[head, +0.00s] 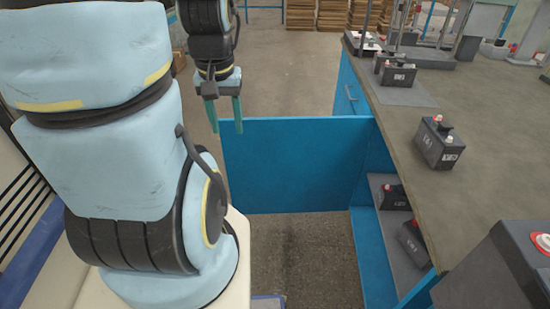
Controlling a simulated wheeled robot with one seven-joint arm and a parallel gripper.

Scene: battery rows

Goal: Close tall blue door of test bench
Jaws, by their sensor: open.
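The tall blue door (290,165) of the test bench (450,110) stands wide open, sticking out to the left from the bench's front. The bench interior shows a grey shelf (388,225) with dark batteries on it. My gripper (225,115) points down with its two green fingers apart and empty. It appears at the upper left corner of the door, near its free edge. I cannot tell whether a finger touches the door. My arm fills the left of the view.
Batteries (438,142) stand on the bench top, and a dark unit with a red-and-white cap (541,242) is at the lower right. A smaller blue front with a handle (351,92) lies beyond the door. Floor (295,70) behind the door is clear; pallets (318,14) are stacked far back.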

